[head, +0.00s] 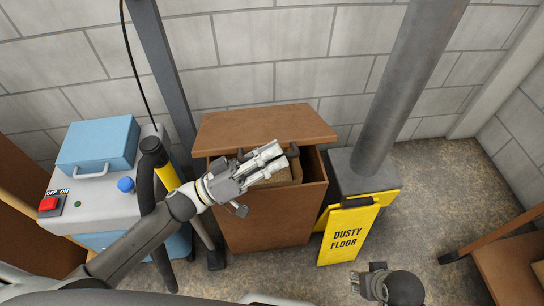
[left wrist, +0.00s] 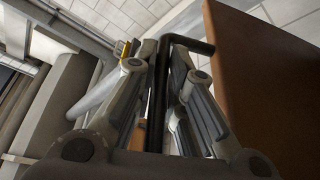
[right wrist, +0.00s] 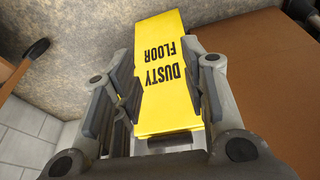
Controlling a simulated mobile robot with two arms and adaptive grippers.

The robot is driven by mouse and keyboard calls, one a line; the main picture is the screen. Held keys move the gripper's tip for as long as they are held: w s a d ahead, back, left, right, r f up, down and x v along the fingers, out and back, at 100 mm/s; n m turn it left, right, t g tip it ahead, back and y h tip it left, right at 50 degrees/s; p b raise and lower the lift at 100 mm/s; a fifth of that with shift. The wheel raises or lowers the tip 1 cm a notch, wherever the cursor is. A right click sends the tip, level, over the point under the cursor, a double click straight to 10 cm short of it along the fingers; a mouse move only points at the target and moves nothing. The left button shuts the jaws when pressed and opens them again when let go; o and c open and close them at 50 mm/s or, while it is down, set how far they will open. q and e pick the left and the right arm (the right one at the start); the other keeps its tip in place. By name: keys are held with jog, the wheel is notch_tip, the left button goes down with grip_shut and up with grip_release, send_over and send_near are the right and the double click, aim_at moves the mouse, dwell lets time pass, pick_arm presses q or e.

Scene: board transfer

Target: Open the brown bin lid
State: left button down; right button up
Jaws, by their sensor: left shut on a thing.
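The brown bin (head: 270,222) stands against the wall in the head view. Its lid (head: 255,128) is raised at the back, and part of the dark inside shows below it. A brown block-like thing (head: 285,177) shows in the opening, partly hidden by my gripper. My left gripper (head: 270,158) is at the lid's front edge. In the left wrist view it is shut on a black bar-like handle (left wrist: 163,75), beside a brown panel (left wrist: 255,80), which seems to be the lid. My right gripper (head: 372,283) is low at front right, open and empty in the right wrist view (right wrist: 158,85).
A yellow "DUSTY FLOOR" sign (head: 347,236) stands right of the bin, by a grey duct (head: 405,90). A grey machine with a blue box (head: 98,145) and a black hose (head: 150,200) are at left. A brown table (head: 510,255) is at right.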

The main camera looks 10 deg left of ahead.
aim_at(236, 153)
pick_arm(q)
jog(key=shift+w+a+r+p, duration=0.15)
jog(key=shift+w+r+p, duration=0.25)
jog(key=shift+r+p, duration=0.3)
jog(key=shift+w+a+r+p, duration=0.1)
jog(key=shift+w+r+p, duration=0.3)
jog(key=shift+r+p, duration=0.25)
jog(key=shift+w+a+r+p, duration=0.15)
jog(key=shift+w+r+p, duration=0.25)
jog(key=shift+r+p, duration=0.25)
pick_arm(e)
jog(key=s+f+g, duration=0.1)
jog(key=s+f, duration=0.3)
jog(key=f, duration=0.9)
jog(key=shift+d+f, duration=0.2)
jog(key=shift+f, duration=0.2)
pick_arm(q)
jog(key=c, duration=1.5)
grip_release()
jog(key=v, duration=0.7)
jog(key=shift+s+a+f, duration=0.1)
jog(key=shift+s+a, duration=0.05)
jog(key=shift+a, duration=0.1)
